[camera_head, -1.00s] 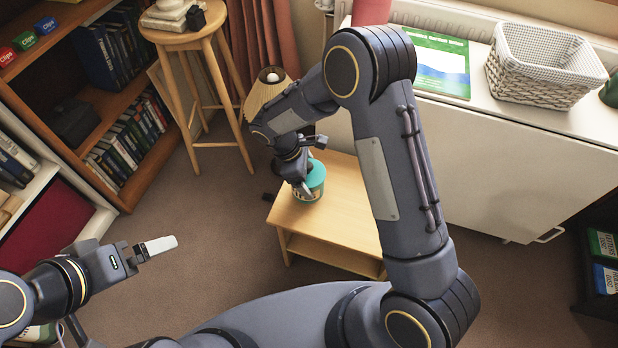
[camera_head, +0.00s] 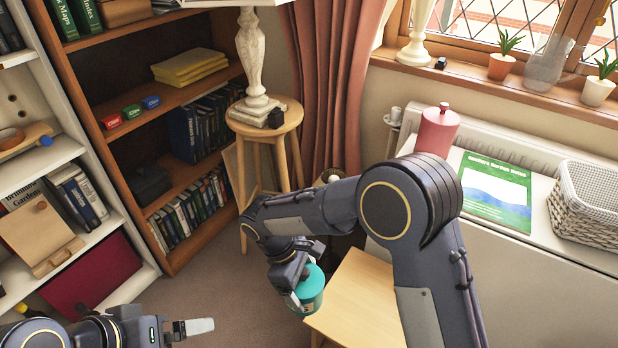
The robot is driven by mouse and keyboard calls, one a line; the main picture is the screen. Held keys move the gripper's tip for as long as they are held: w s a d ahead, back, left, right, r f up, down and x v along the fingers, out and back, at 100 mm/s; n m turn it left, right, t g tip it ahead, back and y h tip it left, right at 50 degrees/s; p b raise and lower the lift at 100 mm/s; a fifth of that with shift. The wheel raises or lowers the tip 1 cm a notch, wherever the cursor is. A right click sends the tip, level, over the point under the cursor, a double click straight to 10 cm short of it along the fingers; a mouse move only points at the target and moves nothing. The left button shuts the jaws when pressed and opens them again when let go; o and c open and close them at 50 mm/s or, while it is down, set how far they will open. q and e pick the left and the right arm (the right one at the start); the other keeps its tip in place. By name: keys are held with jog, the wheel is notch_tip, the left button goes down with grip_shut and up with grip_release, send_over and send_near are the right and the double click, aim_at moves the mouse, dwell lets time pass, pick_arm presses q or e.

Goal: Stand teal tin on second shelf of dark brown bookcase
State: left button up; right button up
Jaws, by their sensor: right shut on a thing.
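The teal tin (camera_head: 313,284) is in my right gripper (camera_head: 301,292), which is shut on it. The tin looks roughly upright, with the gripper fingers covering part of its left side. It appears just beyond the left edge of the small wooden table (camera_head: 352,300), seemingly held clear of it. The brown bookcase (camera_head: 172,92) stands to the left behind, with its open front towards me. Its shelves hold yellow books, three coloured clip boxes, dark folders and a dark box. My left gripper (camera_head: 200,326) is low at the left, apart from everything; its opening is unclear.
A round wooden stool (camera_head: 266,122) with a lamp stands between the bookcase and the curtain. A white bookcase (camera_head: 58,160) stands at the far left. A white cabinet (camera_head: 520,244) with a red canister (camera_head: 437,132) and a basket (camera_head: 585,208) is at the right. Carpet before the bookcase is clear.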

jog(key=w+d+r+m+g+y, duration=0.1)
jog(key=w+d+r+m+y, duration=0.15)
jog(key=d+m, duration=0.6)
jog(key=w+d+r+m+g+y, duration=0.2)
jog(key=w+d+r+m, duration=0.3)
jog(key=d, duration=0.7)
pick_arm(q)
notch_tip(320, 180, up, 17)
jog(key=p, duration=1.7)
pick_arm(e)
jog(key=s+r, duration=0.3)
jog(key=r, duration=0.3)
jog(key=shift+s+a+r, duration=0.2)
jog(key=shift+s+r, duration=0.15)
pick_arm(q)
jog(key=shift+c, duration=0.3)
pick_arm(e)
jog(key=shift+m, duration=0.25)
